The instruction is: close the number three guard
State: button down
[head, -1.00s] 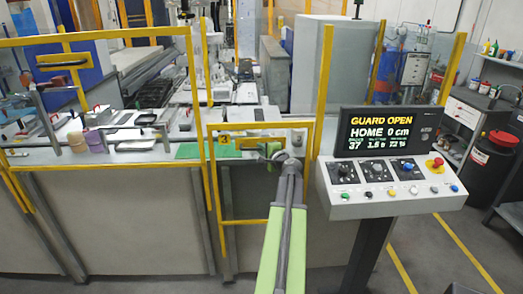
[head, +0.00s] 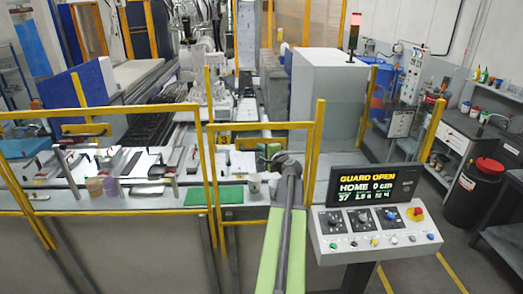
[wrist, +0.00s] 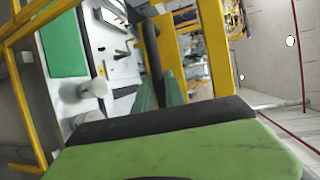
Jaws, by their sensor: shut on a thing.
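The guard (head: 262,126), a yellow frame, stands between upright yellow posts at the middle of the head view. Its top bar is a little below the post tops. A yellow crossbar with a small plate (head: 224,140) sits under the top bar; the number is too small to read. My gripper (head: 280,158) is at the crossbar's right end, shut on the guard's handle, which it mostly hides. The console screen (head: 374,186) reads GUARD OPEN.
The console (head: 376,235) with knobs and buttons stands just right of my arm. A second yellow fence frame (head: 100,111) is on the left. A red-lidded bin (head: 475,190) stands far right.

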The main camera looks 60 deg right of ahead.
dwell(0.3)
jog(key=c, duration=1.4)
grip_release()
jog(key=shift+a+r, duration=0.1)
